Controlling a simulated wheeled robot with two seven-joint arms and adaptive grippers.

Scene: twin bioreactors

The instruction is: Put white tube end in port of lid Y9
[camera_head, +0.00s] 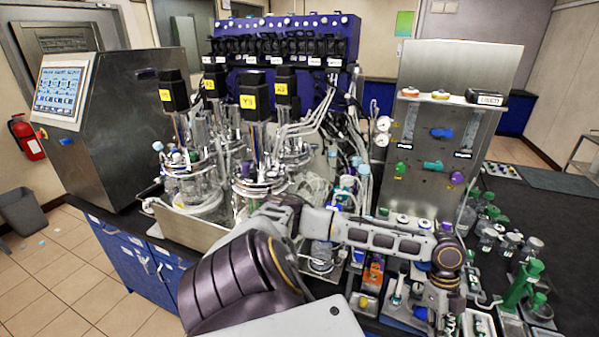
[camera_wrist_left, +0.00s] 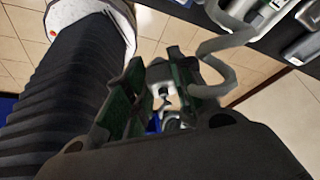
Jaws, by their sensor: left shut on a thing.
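The front bioreactor's motor (camera_head: 255,97) carries a yellow label that reads like Y9 or Y3. Its metal lid (camera_head: 262,185) sits below, crowded with fittings; I cannot make out a free port. My left arm reaches across in front of the vessels to the right and bends down, and its gripper is hard to make out in the head view. In the left wrist view my left gripper (camera_wrist_left: 160,88), with green-lined fingers, is shut on a pale tube (camera_wrist_left: 228,75). My right gripper is not in view.
Other labelled motors (camera_head: 174,90) stand close around. A steel panel (camera_head: 440,140) with valves is at the right. Bottles and green-capped parts (camera_head: 525,285) crowd the right bench. A screen cabinet (camera_head: 110,115) stands left. Open floor (camera_head: 55,270) lies at the lower left.

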